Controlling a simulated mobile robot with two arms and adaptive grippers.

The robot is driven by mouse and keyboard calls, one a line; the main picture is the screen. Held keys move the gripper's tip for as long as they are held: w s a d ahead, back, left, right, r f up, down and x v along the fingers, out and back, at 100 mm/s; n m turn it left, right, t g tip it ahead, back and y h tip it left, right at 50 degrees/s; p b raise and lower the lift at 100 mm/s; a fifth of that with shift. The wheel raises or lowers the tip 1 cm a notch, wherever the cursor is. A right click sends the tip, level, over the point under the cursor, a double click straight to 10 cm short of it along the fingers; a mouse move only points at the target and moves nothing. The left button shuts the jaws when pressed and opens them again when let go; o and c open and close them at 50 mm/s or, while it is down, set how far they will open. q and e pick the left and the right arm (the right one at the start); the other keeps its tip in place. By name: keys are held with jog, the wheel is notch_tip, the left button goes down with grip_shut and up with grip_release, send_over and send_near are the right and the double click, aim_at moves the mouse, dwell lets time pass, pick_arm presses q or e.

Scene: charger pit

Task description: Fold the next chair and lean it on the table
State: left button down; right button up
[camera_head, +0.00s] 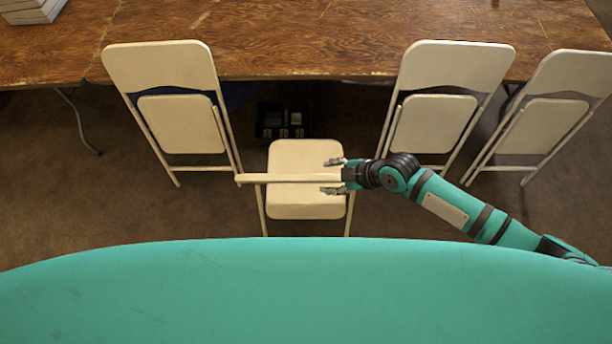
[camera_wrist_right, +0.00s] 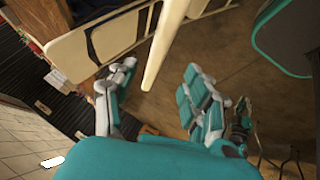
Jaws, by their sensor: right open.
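An unfolded cream chair (camera_head: 305,203) stands in the middle, in front of the table (camera_head: 300,40). Its seat is flat and its backrest (camera_head: 285,178) shows edge-on as a thin bar across the seat. My right gripper (camera_head: 334,176) is open at the right end of this backrest, one finger on each side. In the right wrist view, the pale backrest edge (camera_wrist_right: 165,45) lies between the spread fingers of the right gripper (camera_wrist_right: 155,82); I cannot tell whether they touch. Folded chairs lean on the table at left (camera_head: 160,65), right (camera_head: 456,66) and far right (camera_head: 567,73). My left gripper is out of view.
A dark box with small items (camera_head: 283,120) is on the floor under the table, behind the unfolded chair. A white stack (camera_head: 30,10) sits at the table's left end. The table edge between the left and right folded chairs is free. Carpet is clear at left.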

aim_at(311, 178)
jog(key=b+x, duration=0.8)
jog(key=x, duration=0.3)
jog(key=shift+w+f, duration=0.1)
jog(key=shift+f, duration=0.2)
jog(key=shift+w+a+f+b, duration=0.15)
jog(key=shift+a+f+b, duration=0.05)
jog(key=shift+a+b, duration=0.2)
grip_shut()
